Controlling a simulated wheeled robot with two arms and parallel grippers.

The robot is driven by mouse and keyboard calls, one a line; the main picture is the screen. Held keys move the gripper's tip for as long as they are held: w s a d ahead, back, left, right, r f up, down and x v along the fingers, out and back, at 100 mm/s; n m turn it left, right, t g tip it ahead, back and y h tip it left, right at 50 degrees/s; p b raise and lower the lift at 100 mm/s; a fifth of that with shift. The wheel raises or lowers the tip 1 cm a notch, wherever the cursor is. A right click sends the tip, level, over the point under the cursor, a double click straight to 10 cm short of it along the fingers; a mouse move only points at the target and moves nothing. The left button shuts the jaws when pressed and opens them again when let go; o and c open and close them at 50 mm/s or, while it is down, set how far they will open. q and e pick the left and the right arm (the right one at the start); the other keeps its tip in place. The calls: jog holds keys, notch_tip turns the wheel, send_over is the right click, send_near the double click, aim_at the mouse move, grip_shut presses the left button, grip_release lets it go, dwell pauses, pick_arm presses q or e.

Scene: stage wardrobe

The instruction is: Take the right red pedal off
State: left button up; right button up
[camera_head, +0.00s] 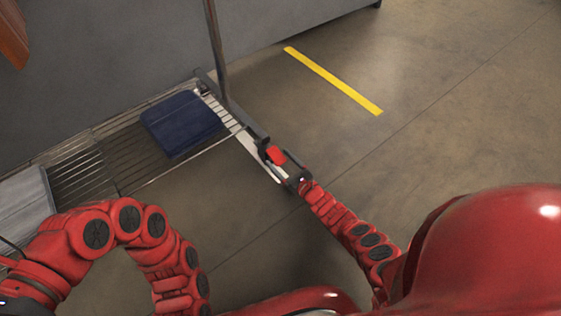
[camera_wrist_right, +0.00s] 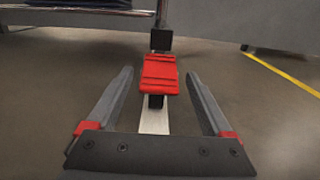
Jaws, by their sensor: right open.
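The red pedal (camera_head: 277,155) sits on a metal bar at the near end of the rack's base. In the right wrist view the red pedal (camera_wrist_right: 158,76) is ridged and sits on a dark mount above the pale bar (camera_wrist_right: 154,118). My right gripper (camera_head: 270,150) is at the pedal. In its wrist view the open fingers (camera_wrist_right: 159,73) stand on either side of the pedal, with a visible gap on each side. My left arm bends in at the lower left, and its gripper is out of view.
A wire shelf (camera_head: 78,171) carries a folded dark blue item (camera_head: 182,122) and a grey item (camera_head: 24,207). A thin upright pole (camera_head: 215,50) rises behind the pedal. A yellow floor stripe (camera_head: 333,80) lies to the right, on open floor.

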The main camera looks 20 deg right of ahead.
grip_shut()
jog(key=shift+r+g, duration=0.1)
jog(key=shift+g, duration=0.3)
jog(key=shift+r+g+h, duration=0.15)
jog(key=shift+g+h, duration=0.25)
jog(key=shift+g, duration=0.2)
jog(key=shift+r+g+p, duration=0.3)
jog(key=shift+g+p, duration=0.4)
jog(key=shift+a+r+g+h+p, duration=0.15)
jog(key=shift+g+h+p, duration=0.35)
jog(key=shift+g+p, duration=0.25)
pick_arm(q)
jog(key=r+t, duration=0.1)
jog(key=t+y, duration=0.1)
jog(key=r+t, duration=0.1)
jog(key=shift+w+a+r+y+p, duration=0.15)
jog(key=shift+a+r+y+p, duration=0.1)
jog(key=shift+r+y+p, duration=0.1)
pick_arm(e)
jog(key=shift+w+g, duration=0.1)
jog(key=shift+g, duration=0.35)
